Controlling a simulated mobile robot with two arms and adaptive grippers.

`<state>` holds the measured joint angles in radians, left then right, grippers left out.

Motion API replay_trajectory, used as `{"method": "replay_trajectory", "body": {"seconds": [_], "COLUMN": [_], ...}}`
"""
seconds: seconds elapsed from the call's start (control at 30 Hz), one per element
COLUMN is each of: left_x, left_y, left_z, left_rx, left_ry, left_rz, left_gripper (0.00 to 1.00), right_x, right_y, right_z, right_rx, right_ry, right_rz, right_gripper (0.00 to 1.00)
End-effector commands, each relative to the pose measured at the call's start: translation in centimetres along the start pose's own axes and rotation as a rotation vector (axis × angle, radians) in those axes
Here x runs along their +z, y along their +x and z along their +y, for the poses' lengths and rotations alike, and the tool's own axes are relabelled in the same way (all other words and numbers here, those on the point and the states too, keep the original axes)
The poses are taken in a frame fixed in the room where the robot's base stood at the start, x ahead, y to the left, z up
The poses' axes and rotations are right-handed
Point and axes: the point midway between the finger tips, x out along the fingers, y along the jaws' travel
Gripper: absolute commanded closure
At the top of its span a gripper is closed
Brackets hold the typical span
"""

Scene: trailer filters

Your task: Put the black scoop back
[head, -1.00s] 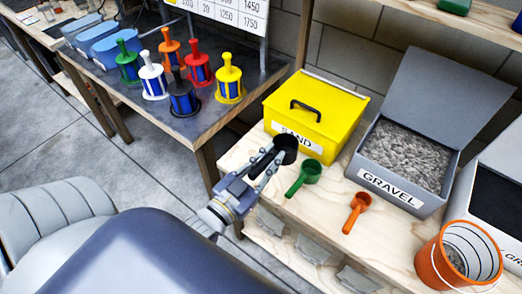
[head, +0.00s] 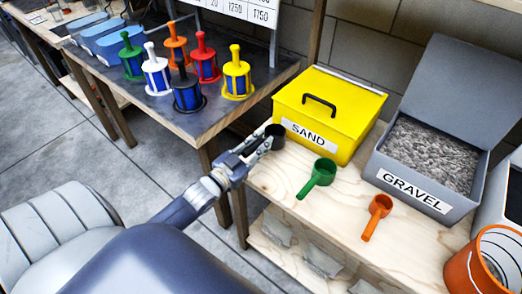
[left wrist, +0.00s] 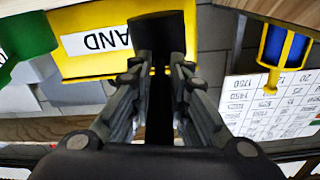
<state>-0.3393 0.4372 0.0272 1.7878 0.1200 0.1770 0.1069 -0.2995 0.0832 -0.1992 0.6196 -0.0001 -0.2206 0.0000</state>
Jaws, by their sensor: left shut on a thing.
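The black scoop (head: 275,136) is in the grip of my left gripper (head: 257,148), at the left edge of the wooden bench, in front of the yellow SAND box (head: 330,108). In the left wrist view the black scoop (left wrist: 157,38) sits between the two fingers of my left gripper (left wrist: 155,85), which are shut on it. I cannot tell whether the scoop touches the bench. My right gripper is in neither view.
A green scoop (head: 318,178) and an orange scoop (head: 377,216) lie on the bench to the right. A grey GRAVEL box (head: 415,190) stands open behind them, with an orange bucket (head: 468,275) at the right. Several coloured filters stand on the dark table (head: 225,118).

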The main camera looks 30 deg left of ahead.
Motion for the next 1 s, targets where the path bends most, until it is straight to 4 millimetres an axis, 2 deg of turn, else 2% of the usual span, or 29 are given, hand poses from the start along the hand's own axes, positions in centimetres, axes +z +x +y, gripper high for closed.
{"method": "replay_trajectory", "body": {"seconds": [0.03,0.13,0.53,0.57,0.63,1.0], "left_x": [1.0,2.2,2.9,2.9,2.9,2.6], "left_y": [0.0,-0.1,-0.1,-0.1,-0.1,-0.1], "left_z": [0.2,0.5,0.6,0.6,0.6,0.6], "left_rx": [-0.001,0.0,0.0,0.0,0.001,0.001], "left_ry": [-0.002,-0.002,0.0,0.0,0.0,0.0], "left_rz": [-0.003,-0.002,-0.001,-0.002,-0.002,-0.002], "left_gripper": [1.0,1.0,1.0,0.81,0.66,0.64], "right_x": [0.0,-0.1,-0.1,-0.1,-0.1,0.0], "right_y": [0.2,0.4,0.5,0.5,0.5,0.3], "right_z": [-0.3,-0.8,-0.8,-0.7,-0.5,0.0], "right_rx": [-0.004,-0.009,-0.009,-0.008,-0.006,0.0], "right_ry": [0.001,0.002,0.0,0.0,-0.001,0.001], "right_rz": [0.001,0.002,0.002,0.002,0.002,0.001], "right_gripper": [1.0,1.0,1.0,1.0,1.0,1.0]}}
